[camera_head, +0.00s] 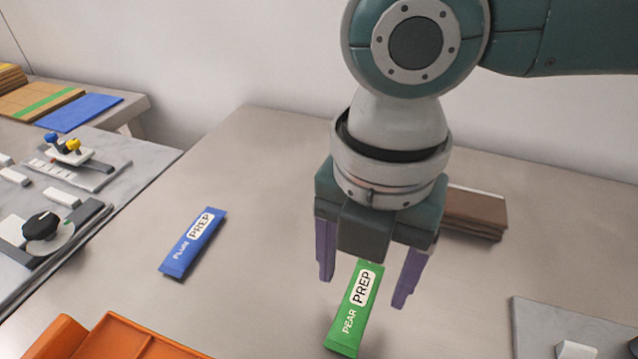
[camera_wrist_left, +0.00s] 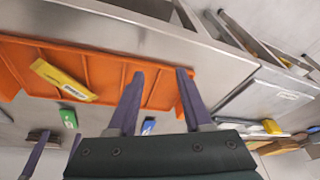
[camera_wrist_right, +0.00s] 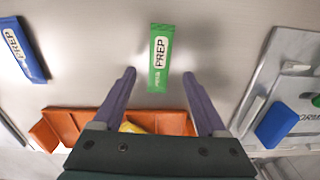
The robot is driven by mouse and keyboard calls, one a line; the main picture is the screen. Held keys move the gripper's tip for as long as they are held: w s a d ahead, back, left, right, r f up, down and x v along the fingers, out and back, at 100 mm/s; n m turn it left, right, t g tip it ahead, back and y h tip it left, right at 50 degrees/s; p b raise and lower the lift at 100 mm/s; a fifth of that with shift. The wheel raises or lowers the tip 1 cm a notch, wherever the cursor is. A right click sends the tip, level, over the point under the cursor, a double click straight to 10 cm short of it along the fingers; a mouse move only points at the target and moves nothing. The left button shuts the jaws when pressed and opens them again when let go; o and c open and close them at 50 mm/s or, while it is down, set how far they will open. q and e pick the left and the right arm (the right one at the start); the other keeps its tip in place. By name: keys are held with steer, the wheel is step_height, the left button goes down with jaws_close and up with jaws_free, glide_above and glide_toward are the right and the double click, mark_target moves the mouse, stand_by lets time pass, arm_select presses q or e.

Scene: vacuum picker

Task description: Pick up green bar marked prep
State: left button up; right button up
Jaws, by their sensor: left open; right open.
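The green bar marked PREP (camera_head: 354,308) lies flat on the grey table, its label reading PEAR PREP. My right gripper (camera_head: 362,285) is open above it, with the bar between the two purple fingers in the head view. In the right wrist view the green bar (camera_wrist_right: 160,60) lies beyond the open fingertips (camera_wrist_right: 159,72), roughly centred between them, and is not gripped. My left gripper (camera_wrist_left: 160,75) is open and empty in its own wrist view, over the orange tray's edge; it is not seen in the head view.
A blue bar marked PREP (camera_head: 193,243) lies left of the green one. An orange tray (camera_head: 130,335) is at the front, with a yellow packet (camera_wrist_left: 63,80) in it. A brown stack (camera_head: 473,212) stands behind my right gripper. Grey panels (camera_head: 565,325) flank the table.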

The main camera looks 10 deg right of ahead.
mark_target(358, 300)
step_height(358, 300, down, 4)
steer(key=shift+w+r+b, duration=0.1)
steer(key=shift+b, duration=0.2)
jaws_close()
stand_by(0.4)
